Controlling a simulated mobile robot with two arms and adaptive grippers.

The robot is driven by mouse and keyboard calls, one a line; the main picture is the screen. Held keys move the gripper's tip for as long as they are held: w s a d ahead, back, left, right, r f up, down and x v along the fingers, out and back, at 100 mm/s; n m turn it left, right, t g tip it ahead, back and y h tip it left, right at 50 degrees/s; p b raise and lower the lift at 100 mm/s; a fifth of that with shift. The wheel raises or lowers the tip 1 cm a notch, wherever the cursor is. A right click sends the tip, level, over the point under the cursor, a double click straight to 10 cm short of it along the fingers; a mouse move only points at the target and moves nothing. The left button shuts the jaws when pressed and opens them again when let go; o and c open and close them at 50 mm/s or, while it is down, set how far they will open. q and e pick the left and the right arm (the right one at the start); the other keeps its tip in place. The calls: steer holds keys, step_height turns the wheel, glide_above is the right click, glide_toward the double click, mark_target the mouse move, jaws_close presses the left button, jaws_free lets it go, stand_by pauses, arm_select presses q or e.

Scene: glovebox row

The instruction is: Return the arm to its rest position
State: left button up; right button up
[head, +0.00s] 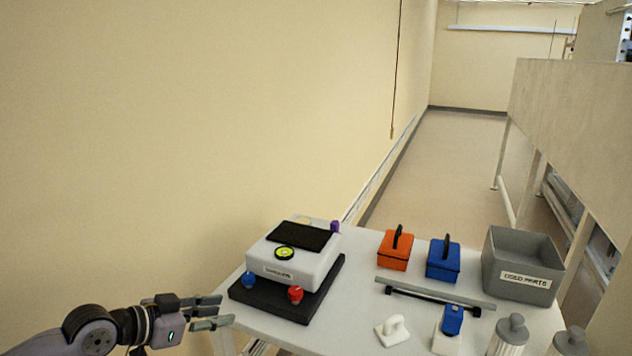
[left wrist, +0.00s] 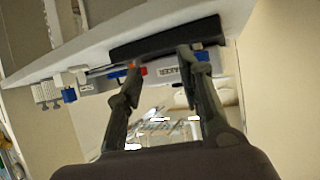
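My left gripper (head: 219,312) reaches in at the lower left of the head view, beside the table's left edge. It is apart from the white instrument on its black base. In the left wrist view the fingers (left wrist: 158,64) are spread with nothing held between them. My right gripper is in neither view.
The white table (head: 353,279) holds a white instrument (head: 290,268), an orange box (head: 395,252), a blue box (head: 443,262) and a grey "USED PARTS" bin (head: 520,287). A wall is on the left; open floor (head: 460,150) lies beyond the table.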

arm_select(q)
steer(key=s+d+f+g+y, duration=0.1)
steer(key=s+d+f+g, duration=0.2)
steer(key=s+d+f, duration=1)
steer(key=s+a+f+n+g+y, duration=0.25)
steer(key=s+a+f, duration=0.2)
steer(key=s, duration=0.45)
steer(key=s+a+f+n+g+y, duration=0.1)
steer(key=s+a+f+n+y, duration=0.25)
steer(key=s+a, duration=0.4)
steer(key=s+d+f+g, duration=0.1)
steer(key=s+f, duration=0.1)
steer(key=f, duration=1.2)
steer(key=s+d+f, duration=0.1)
steer(key=s+f, duration=0.1)
steer(key=f, duration=1.1)
steer(key=s+a+f+g+y, duration=0.1)
steer(key=s+a+f, duration=0.2)
steer(key=s+f, duration=1.1)
steer(key=shift+s+a, duration=0.15)
steer(key=shift+s, duration=0.55)
